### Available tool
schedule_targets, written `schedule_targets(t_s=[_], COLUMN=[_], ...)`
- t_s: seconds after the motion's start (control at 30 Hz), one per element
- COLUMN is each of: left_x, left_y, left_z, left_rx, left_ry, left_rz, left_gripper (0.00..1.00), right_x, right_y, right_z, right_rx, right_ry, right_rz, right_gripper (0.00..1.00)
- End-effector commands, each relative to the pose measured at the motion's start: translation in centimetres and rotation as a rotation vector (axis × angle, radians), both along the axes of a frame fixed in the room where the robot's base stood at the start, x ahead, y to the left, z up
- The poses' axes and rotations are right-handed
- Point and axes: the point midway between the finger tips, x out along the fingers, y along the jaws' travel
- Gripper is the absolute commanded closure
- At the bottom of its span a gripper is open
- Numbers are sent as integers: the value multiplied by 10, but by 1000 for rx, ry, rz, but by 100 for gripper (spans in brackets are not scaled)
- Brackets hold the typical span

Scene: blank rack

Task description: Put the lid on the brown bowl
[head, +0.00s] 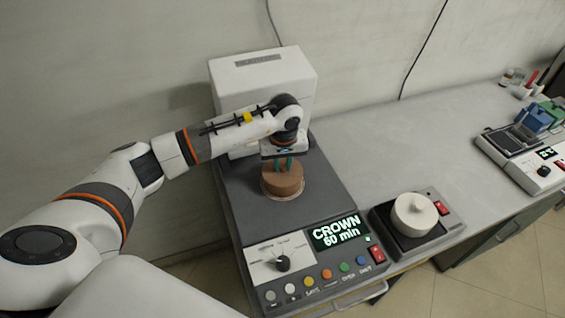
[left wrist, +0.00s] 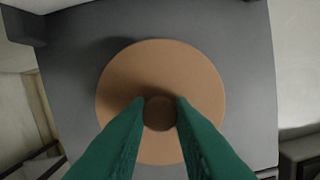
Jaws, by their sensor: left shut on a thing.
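The brown bowl (head: 283,188) stands upright on a pale round plate on the grey top of the white machine. The brown lid (left wrist: 205,85) is a round disc with a small knob (left wrist: 160,114) in its middle. My left gripper (head: 284,164) points straight down over the bowl. Its green fingers (left wrist: 160,115) are shut on the lid's knob. The lid lies level at the bowl's top and looks in line with it. I cannot tell whether it rests fully on the rim. The lid hides the bowl in the left wrist view. My right gripper is out of view.
The white machine housing (head: 262,85) stands close behind the bowl. The front panel (head: 310,255) has a lit display, a dial and several buttons. A white round pot (head: 414,213) sits on a small device to the right.

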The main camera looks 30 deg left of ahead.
Motion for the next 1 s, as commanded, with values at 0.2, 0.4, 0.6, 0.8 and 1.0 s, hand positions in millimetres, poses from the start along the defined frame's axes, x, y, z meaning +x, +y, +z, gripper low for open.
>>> schedule_targets(t_s=[0.2,0.4,0.6,0.8,1.0], left_x=[0,0,0,0,0], left_y=[0,0,0,0,0], left_z=[0,-2,-4,-3,-3], left_rx=[0,1,1,0,0], left_ry=[0,-1,-1,0,0], left_rz=[0,0,0,0,0], left_gripper=[100,100,100,100,100], right_x=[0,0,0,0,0], right_y=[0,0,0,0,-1], right_z=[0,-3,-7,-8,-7], right_rx=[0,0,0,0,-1], right_ry=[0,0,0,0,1], right_rz=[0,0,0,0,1], right_gripper=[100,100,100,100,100])
